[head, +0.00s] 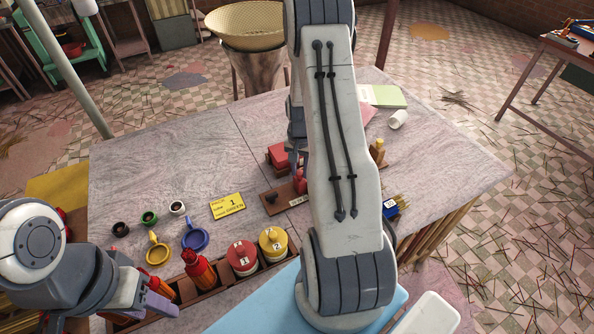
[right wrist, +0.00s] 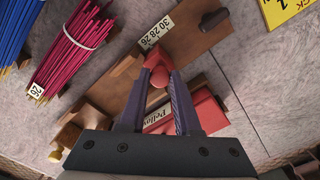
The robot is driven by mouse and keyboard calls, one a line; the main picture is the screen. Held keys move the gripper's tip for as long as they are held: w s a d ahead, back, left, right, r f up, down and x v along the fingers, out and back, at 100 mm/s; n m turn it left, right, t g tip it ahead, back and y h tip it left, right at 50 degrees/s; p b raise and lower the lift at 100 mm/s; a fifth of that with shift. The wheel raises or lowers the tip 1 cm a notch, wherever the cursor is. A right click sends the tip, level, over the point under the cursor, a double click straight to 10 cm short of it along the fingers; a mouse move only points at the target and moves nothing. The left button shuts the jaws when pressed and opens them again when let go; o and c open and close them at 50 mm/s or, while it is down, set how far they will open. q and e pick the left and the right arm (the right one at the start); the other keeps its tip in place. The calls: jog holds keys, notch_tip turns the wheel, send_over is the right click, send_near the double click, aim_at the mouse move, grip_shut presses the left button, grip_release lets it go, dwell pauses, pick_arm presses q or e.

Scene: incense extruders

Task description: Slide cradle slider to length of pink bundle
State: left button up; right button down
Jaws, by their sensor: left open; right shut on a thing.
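The cradle is a brown wooden board (right wrist: 185,50) with a number strip (right wrist: 155,31) reading 30, 28, 26 downward; part of it shows in the head view (head: 272,198). Its red slider knob (right wrist: 158,74) sits between the purple fingertips of my right gripper (right wrist: 160,82), which is shut on it. In the head view the knob (head: 300,182) shows beside my right arm, which hides much of the cradle. The pink bundle (right wrist: 78,42), tagged 26, lies left of the cradle in the right wrist view. My left gripper (head: 153,296) is open at the tray's left end.
A blue bundle (right wrist: 14,35) lies beside the pink one. A wooden tray (head: 207,308) holds red and yellow lidded jars. Small rings and a yellow card (head: 227,206) lie on the table.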

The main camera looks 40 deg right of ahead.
jog(key=c, duration=0.6)
grip_release()
notch_tip(320, 180, up, 11)
jog(key=b, duration=0.2)
jog(key=shift+f+b, duration=0.2)
jog(key=shift+b, duration=0.15)
jog(key=s+a+r+n+b, duration=0.1)
jog(key=s+a+r+n, duration=0.3)
jog(key=a, duration=0.8)
jog(key=w+a+r+n+b, duration=0.15)
jog(key=a+n, duration=0.35)
jog(key=a, duration=0.8)
jog(key=s+a+n, duration=0.5)
jog(key=s, duration=0.4)
jog(key=s+a+n+y, duration=0.1)
jog(key=s+a+n, duration=0.4)
jog(key=s, duration=0.4)
jog(key=shift+a+r, duration=0.35)
jog(key=shift+a, duration=0.15)
